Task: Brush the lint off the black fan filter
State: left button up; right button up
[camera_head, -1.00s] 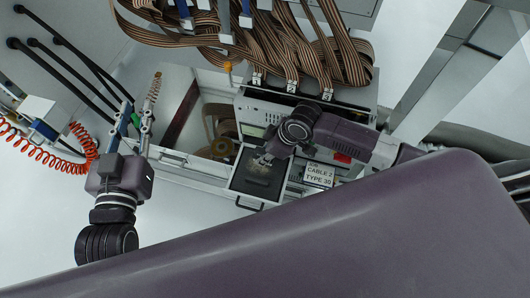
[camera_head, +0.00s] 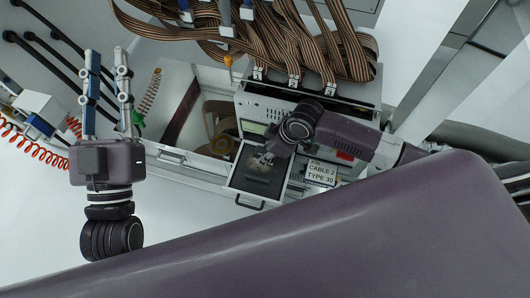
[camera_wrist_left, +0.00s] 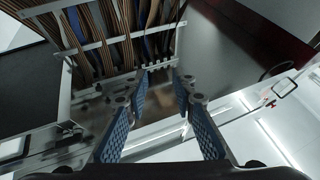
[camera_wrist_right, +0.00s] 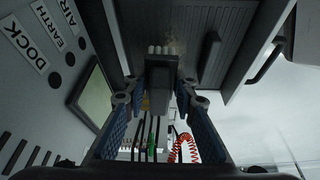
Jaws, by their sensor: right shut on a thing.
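The black fan filter (camera_head: 258,185) lies in a pale square frame with a front handle, at the middle of the head view. Greyish-brown lint shows on its dark face. In the right wrist view the ribbed filter (camera_wrist_right: 200,25) fills the top, with a brownish patch. My right gripper (camera_head: 264,159) is over the filter, shut on a grey brush (camera_wrist_right: 161,75) with short pale bristle tufts. The tufts point at the filter; I cannot tell whether they touch it. My left gripper (camera_head: 106,58) is open and empty, well left of the filter; its parted fingers show in the left wrist view (camera_wrist_left: 160,85).
The grey test unit (camera_head: 262,108) stands behind the filter, with brown striped ribbon cables (camera_head: 285,55) above it. A red coiled hose (camera_head: 40,145) and black rods (camera_head: 60,75) are at the left. A cable label (camera_head: 321,172) is right of the filter.

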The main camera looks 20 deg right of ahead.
jog(key=shift+f+b, duration=0.45)
jog(key=shift+b, duration=0.2)
pick_arm(q)
jog(key=shift+s+r+t+h, duration=0.8)
jog(key=shift+s+r+t, duration=1.3)
jog(key=shift+s+r, duration=0.85)
pick_arm(e)
jog(key=shift+p, duration=0.45)
pick_arm(q)
jog(key=w+f+g, duration=0.1)
jog(key=w, duration=0.1)
jog(key=w+f+g+y, duration=0.1)
jog(key=w+f, duration=0.1)
jog(key=shift+w+f+g, duration=0.2)
jog(key=shift+g, duration=0.1)
pick_arm(e)
jog(key=shift+f, duration=0.1)
jog(key=shift+f, duration=0.15)
pick_arm(q)
jog(key=shift+s+a+r, duration=0.1)
jog(key=shift+s+r, duration=0.15)
pick_arm(e)
jog(key=shift+f, duration=0.55)
pick_arm(q)
jog(key=shift+w+f, duration=0.25)
jog(key=shift+w, duration=0.05)
jog(key=shift+w+f, duration=0.1)
jog(key=shift+f, duration=0.1)
